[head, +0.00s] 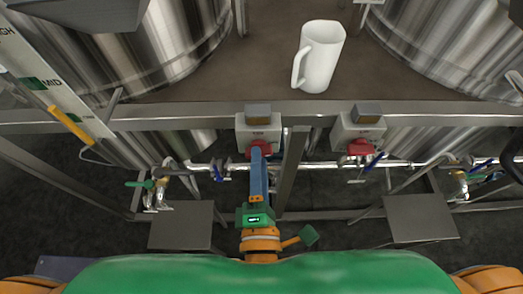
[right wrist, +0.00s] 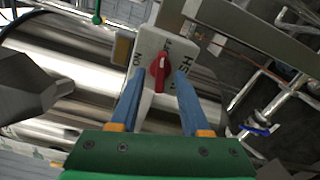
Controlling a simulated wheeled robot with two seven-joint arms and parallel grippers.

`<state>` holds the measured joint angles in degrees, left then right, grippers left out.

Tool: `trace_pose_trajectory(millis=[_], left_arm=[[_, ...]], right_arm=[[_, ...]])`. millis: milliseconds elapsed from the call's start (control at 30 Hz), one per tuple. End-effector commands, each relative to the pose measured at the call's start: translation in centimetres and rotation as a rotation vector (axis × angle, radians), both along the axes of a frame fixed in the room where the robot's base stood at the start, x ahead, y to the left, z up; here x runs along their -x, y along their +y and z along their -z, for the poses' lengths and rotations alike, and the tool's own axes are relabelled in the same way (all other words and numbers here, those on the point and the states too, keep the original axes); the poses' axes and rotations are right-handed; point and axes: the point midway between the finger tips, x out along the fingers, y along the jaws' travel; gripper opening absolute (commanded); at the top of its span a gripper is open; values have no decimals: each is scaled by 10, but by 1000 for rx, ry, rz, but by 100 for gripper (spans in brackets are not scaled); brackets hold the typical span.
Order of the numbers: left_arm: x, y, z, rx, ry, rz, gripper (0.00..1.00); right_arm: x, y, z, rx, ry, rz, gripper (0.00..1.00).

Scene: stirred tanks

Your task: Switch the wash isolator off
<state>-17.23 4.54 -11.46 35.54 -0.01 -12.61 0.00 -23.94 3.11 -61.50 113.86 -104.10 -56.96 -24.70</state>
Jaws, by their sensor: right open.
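The wash isolator is a pale box (head: 246,133) on the steel rail, the left of two such boxes in the head view. In the right wrist view its plate (right wrist: 181,58) carries ON, OFF and partly hidden WASH lettering. Its red handle (right wrist: 158,72) lies between my blue fingers, with a gap visible on each side; I cannot tell whether they touch it. In the head view the red handle (head: 251,153) is partly hidden by my right gripper (head: 257,150). That gripper (right wrist: 161,77) is open. My left gripper is not in view.
A second box (head: 359,126) with a red handle (head: 361,148) hangs to the right on the rail (head: 200,117). A white mug (head: 320,57) stands on the brown surface above. Steel tanks (head: 170,45) stand behind. Pipes and valves (head: 160,180) run below the boxes.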

Motion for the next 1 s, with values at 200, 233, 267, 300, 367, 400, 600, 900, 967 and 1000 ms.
trace_pose_trajectory(millis=[200, 233, 267, 300, 367, 400, 600, 900, 967, 1000], left_arm=[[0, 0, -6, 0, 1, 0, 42], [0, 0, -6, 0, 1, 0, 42], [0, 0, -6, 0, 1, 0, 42], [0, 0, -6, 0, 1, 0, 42], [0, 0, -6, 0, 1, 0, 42], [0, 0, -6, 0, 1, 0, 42], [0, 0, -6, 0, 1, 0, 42], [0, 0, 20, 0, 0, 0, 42], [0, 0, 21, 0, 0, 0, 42], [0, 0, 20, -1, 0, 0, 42]], right_arm=[[-17, 0, 0, 0, 2, -1, 46], [-17, 0, 1, 0, 2, -1, 46], [-17, 0, 1, -1, 2, -1, 46], [-17, 0, 1, -1, 2, -1, 46], [-17, 0, 1, -1, 2, -1, 46], [-17, 0, 1, -1, 2, -1, 35], [-17, 0, 1, -1, 3, -1, 0], [-17, 0, 7, -219, 1, 2, 0], [-17, 0, 4, -260, 1, 2, 0], [-17, 0, 3, -269, 2, 1, 0]])
